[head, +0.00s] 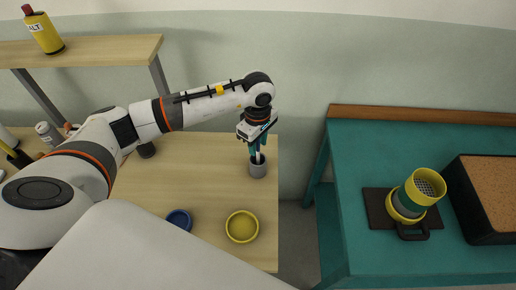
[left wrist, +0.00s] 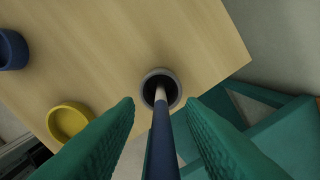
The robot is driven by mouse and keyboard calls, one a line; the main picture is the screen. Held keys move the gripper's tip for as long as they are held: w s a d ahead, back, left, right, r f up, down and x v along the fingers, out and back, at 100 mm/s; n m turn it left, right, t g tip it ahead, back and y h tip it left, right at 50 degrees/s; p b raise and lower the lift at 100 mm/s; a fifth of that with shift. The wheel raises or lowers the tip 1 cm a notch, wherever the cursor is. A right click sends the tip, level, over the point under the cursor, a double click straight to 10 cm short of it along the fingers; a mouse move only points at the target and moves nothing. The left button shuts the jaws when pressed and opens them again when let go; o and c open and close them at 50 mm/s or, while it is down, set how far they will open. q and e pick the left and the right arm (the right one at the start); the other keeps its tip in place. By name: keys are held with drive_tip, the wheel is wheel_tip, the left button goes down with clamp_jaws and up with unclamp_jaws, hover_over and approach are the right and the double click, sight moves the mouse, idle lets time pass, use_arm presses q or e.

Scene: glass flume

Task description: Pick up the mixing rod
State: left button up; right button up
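The mixing rod (left wrist: 162,135) has a dark blue handle and a pale lower part. It stands in a small grey cup (head: 258,170) near the right edge of the wooden table; the cup's round rim also shows in the left wrist view (left wrist: 149,84). My left gripper (head: 257,148) points down above the cup. In the left wrist view its green fingers (left wrist: 160,103) are open on either side of the rod, with a visible gap on both sides. The rod's upper end runs out of the bottom of that view. My right gripper is not in view.
A yellow dish (head: 242,227) and a blue dish (head: 179,219) sit nearer on the wooden table (head: 200,180). A shelf (head: 90,52) with a yellow bottle (head: 44,33) stands at the left. A teal bench (head: 365,150) at the right carries a yellow-green sieve-like vessel (head: 412,196) and a black-sided box (head: 470,205).

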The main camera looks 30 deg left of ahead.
use_arm(q)
drive_tip(key=shift+f, duration=0.4)
clamp_jaws()
drive_tip(key=shift+r, duration=0.1)
